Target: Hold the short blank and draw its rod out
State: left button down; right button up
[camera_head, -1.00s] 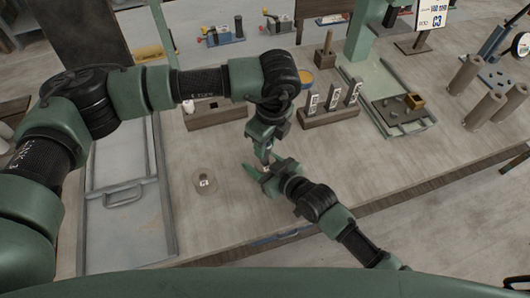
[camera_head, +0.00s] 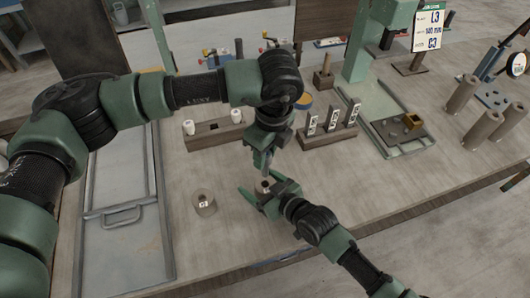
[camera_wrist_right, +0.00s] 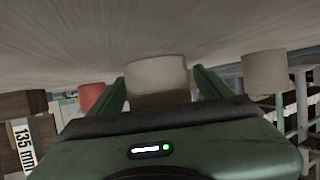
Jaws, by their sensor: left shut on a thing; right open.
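A short pale blank (camera_head: 263,186) stands on the bench near its front edge, and its cylinder also shows between the fingers in the right wrist view (camera_wrist_right: 157,82). My right gripper (camera_head: 259,193) is open, with its fingers on either side of the blank and gaps visible in the wrist view. My left gripper (camera_head: 264,168) points down directly above the blank and is shut, apparently on the rod at the blank's top. The rod is too small and covered to make out clearly. A second labelled blank (camera_head: 204,204) with a dark hole stands to the left.
A metal tray (camera_head: 122,240) with a handle lies at the left. Tall cylinders (camera_head: 484,128) stand at the right. The bench between the blanks is free.

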jog(key=v, duration=1.2)
